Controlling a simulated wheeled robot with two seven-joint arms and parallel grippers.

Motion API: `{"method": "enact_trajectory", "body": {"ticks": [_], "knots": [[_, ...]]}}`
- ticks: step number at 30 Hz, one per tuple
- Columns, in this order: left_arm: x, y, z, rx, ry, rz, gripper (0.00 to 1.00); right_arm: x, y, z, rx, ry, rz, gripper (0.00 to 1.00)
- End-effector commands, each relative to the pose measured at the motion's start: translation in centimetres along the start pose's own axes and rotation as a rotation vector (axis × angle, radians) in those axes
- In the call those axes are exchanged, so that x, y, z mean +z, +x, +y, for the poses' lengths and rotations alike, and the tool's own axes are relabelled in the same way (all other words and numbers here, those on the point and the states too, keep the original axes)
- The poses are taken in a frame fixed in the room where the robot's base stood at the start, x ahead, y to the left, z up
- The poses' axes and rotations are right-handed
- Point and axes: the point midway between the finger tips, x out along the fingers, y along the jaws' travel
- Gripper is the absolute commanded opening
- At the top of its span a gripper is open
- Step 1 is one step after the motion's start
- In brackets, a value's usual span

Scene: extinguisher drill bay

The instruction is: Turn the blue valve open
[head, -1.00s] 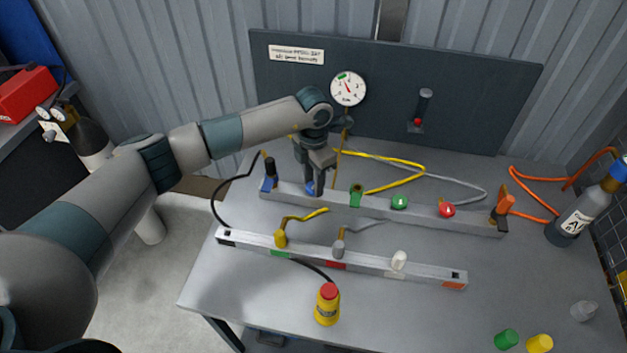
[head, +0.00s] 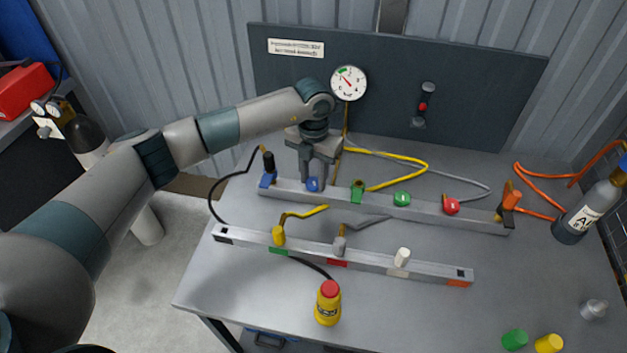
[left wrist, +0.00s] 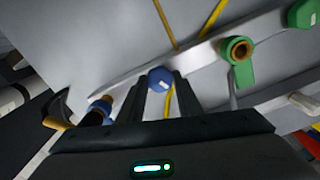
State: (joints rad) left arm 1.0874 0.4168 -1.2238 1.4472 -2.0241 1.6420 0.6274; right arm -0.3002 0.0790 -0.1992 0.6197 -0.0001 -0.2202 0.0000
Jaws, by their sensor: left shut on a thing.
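The blue valve (head: 313,184) is a round blue knob with a white mark, on the rear grey rail towards its left end. In the left wrist view the blue knob (left wrist: 160,79) sits between the two dark fingers. My left gripper (head: 314,182) points down and is shut on this knob from both sides. The white mark shows on the knob's top in the wrist view. My right gripper is not in view.
The rear rail (head: 430,215) also bears a green lever valve (head: 358,190), a green knob (head: 402,198) and a red knob (head: 452,206). A gauge (head: 348,83) and a red-ball indicator (head: 423,106) are on the dark panel.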

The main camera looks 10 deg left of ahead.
Motion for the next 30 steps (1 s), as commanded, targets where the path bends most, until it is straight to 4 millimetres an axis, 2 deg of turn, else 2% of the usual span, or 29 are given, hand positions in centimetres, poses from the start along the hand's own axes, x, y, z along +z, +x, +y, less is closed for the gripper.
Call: {"method": "enact_trajectory", "body": {"ticks": [7, 9, 18, 30], "knots": [[0.1, 0.2, 0.0, 0.000, -0.234, -0.002, 0.09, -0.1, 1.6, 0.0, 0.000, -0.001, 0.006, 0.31], [0.1, 0.2, 0.0, 0.000, -0.301, -0.002, 0.09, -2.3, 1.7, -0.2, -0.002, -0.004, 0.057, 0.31], [0.1, 0.1, 0.0, -0.001, -0.586, -0.003, 0.09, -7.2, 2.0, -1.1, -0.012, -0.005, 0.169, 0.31], [0.1, 0.0, 0.0, -0.001, -0.937, -0.002, 0.09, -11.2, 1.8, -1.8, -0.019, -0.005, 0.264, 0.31]]}}
